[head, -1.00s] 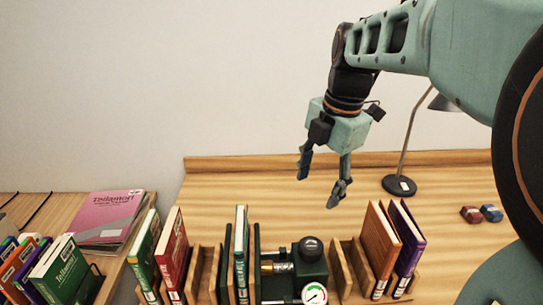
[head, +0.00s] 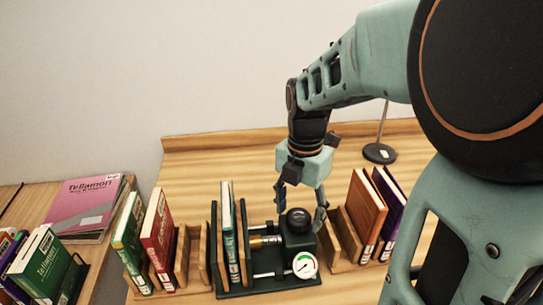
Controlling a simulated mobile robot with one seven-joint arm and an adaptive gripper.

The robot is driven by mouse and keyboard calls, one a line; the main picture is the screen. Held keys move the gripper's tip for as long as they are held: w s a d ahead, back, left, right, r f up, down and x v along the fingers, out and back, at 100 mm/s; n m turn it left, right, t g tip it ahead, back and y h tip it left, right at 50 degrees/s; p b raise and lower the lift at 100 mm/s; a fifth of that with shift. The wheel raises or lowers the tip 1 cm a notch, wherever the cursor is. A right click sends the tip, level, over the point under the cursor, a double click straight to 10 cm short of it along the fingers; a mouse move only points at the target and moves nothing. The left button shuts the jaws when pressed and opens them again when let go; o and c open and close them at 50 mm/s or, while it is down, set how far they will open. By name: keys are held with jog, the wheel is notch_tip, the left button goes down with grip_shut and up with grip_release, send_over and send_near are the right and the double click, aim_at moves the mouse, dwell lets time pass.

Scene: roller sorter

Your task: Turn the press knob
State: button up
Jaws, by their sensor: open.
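The press (head: 268,284) is a dark green device on the wooden table. My gripper (head: 299,205) points down over the knob. It is open, with one finger to the left of the knob and the other to the right. I cannot tell whether the fingers touch the knob.
A wooden rack with an orange book (head: 366,215) and a purple book (head: 389,212) stands just right of the press. Another rack with a green book (head: 130,238) and a red book (head: 158,238) stands to the left. A lamp base (head: 379,153) is behind.

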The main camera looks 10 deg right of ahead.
jog(key=shift+f, duration=0.4)
jog(key=shift+c, duration=0.6)
jog(key=c, duration=1)
jog(key=shift+c, duration=0.2)
jog(key=shift+r+m, duration=0.1)
jog(key=shift+m, duration=0.2)
